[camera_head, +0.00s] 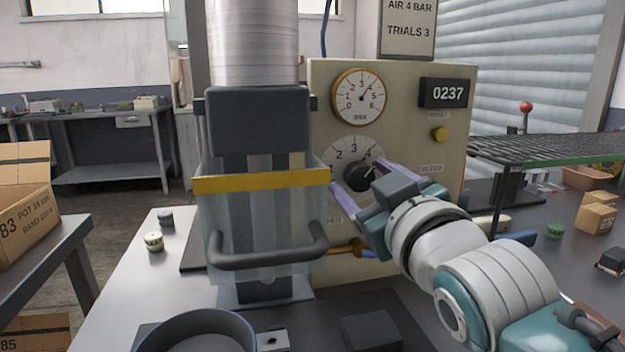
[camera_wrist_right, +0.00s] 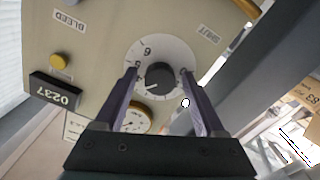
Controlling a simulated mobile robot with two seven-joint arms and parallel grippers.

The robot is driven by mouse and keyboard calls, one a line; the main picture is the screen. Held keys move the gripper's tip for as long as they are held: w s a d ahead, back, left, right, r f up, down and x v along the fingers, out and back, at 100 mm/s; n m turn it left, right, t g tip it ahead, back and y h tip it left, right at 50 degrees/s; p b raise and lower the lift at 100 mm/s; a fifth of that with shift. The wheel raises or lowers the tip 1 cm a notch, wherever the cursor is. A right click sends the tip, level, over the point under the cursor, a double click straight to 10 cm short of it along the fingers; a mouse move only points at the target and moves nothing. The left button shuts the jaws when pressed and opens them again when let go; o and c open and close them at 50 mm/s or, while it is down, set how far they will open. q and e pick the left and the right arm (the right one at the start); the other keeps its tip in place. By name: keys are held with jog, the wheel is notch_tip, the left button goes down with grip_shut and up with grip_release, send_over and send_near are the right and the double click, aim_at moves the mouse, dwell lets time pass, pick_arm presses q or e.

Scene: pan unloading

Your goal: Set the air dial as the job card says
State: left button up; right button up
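The job card (camera_head: 408,22) on top of the panel reads "AIR 4 BAR" and "TRIALS 3". The air dial has a white numbered face (camera_head: 341,152) and a black knob (camera_head: 360,178); the knob also shows in the right wrist view (camera_wrist_right: 160,75). Its pointer is turned to the upper right in the head view, but the exact mark is hard to read. My right gripper (camera_wrist_right: 160,80) is open, with one finger on each side of the knob and gaps visible. My left gripper is out of view.
The panel also holds a counter (camera_head: 443,93) reading 0237 and a yellow button (camera_head: 439,134). A guarded press with a yellow bar (camera_head: 262,181) and dark handle stands left of the dial. A mesh shelf (camera_head: 550,148) is at right. A round pan (camera_head: 200,332) lies in front.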

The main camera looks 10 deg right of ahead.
jog(key=shift+s, duration=0.2)
jog(key=s, duration=0.9)
jog(key=shift+s+d+p, duration=0.2)
jog(key=shift+s+p, duration=0.1)
jog(key=s+d+f+m+g+p, duration=0.2)
jog(key=s+g+p, duration=0.4)
jog(key=s, duration=0.5)
jog(key=s+d+f+m+g+p, duration=0.15)
jog(key=s+g+p, duration=0.25)
jog(key=s+g, duration=0.55)
jog(key=shift+t, duration=0.55)
jog(key=r+p, duration=1.2)
jog(key=s+r+p, duration=0.1)
jog(key=r+p, duration=1.1)
jog(key=p, duration=0.1)
jog(key=s+r+p, duration=0.1)
jog(key=r+p, duration=1.1)
jog(key=shift+s+a+r+p, duration=0.2)
jog(key=shift+r+p, duration=0.1)
jog(key=shift+r, duration=0.1)
